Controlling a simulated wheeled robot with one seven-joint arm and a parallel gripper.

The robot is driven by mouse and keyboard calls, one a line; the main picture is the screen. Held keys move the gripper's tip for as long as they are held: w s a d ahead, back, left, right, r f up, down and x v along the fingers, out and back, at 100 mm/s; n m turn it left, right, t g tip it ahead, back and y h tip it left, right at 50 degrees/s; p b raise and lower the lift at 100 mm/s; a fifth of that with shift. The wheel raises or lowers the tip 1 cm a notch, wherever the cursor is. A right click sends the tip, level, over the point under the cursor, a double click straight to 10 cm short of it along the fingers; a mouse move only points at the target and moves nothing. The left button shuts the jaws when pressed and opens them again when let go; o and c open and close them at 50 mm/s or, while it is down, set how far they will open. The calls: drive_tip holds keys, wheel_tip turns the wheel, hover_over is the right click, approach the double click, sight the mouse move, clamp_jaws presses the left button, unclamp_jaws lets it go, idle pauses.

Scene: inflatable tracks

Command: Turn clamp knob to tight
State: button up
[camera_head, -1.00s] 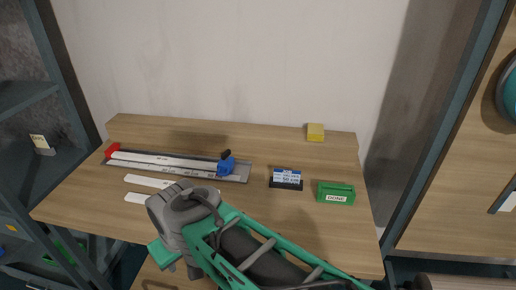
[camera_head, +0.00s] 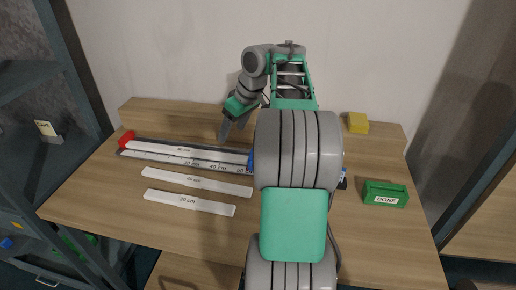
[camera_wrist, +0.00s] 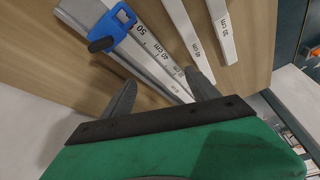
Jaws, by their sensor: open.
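The blue clamp (camera_wrist: 120,24) sits on the grey measuring rail (camera_wrist: 92,55) near its 50 cm mark, with its black knob (camera_wrist: 100,45) sticking out in the wrist view. In the head view only a blue sliver of the clamp (camera_head: 251,161) shows beside my arm, and the knob is hidden. The rail has a red end stop (camera_head: 127,139) at its left. My gripper (camera_head: 231,130) is open and empty above and behind the rail. In the wrist view its spread fingers (camera_wrist: 160,80) are apart from the clamp, which lies up and left of them.
White strips marked 40 cm (camera_head: 197,183) and 30 cm (camera_head: 190,203) lie in front of the rail; another strip lies on it. A green DONE box (camera_head: 385,194) and a yellow block (camera_head: 358,123) are at the right. My arm hides most of the dark label stand.

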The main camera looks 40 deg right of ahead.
drive_tip(key=s+d+f, duration=0.2)
drive_tip(key=d, duration=0.4)
drive_tip(key=s+d+f, duration=0.1)
drive_tip(key=s+d, duration=0.1)
drive_tip(key=d, duration=0.3)
drive_tip(key=shift+n, duration=0.4)
drive_tip(key=b+x, duration=0.1)
drive_tip(key=x, duration=0.1)
drive_tip(key=b+x, duration=0.2)
drive_tip(key=x, duration=0.1)
drive_tip(key=b+x, duration=0.1)
drive_tip(key=x, duration=0.1)
drive_tip(key=shift+w+f, duration=0.15)
drive_tip(key=shift+w, duration=0.25)
drive_tip(key=c, duration=1.4)
